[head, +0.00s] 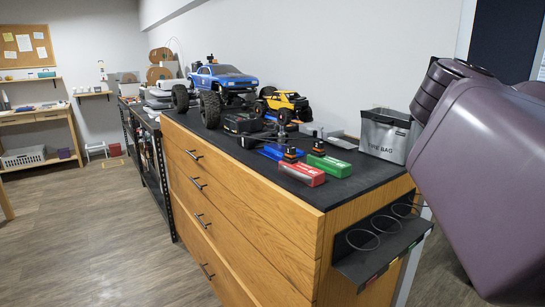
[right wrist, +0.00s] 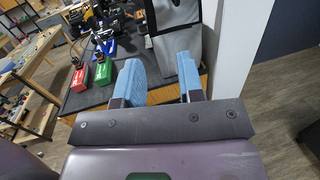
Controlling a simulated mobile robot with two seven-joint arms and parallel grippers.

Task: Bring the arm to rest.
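My right arm (head: 485,180) fills the right side of the head view, and its gripper is outside that view. In the right wrist view my right gripper (right wrist: 160,66) has two blue fingers with a clear gap between them. Nothing is held; it is open. A grey bag (right wrist: 178,35) shows beyond the fingertips, and I cannot tell how far apart they are. The same bag (head: 386,136) stands at the right end of the black worktop in the head view. My left arm and gripper are not in view.
The wooden drawer cabinet's black top (head: 338,187) bears a blue truck (head: 221,78), a yellow crawler (head: 284,104), a red battery (head: 302,172) and a green battery (head: 329,164). A black rack with rings (head: 382,240) juts from the cabinet's end. The floor at left is clear.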

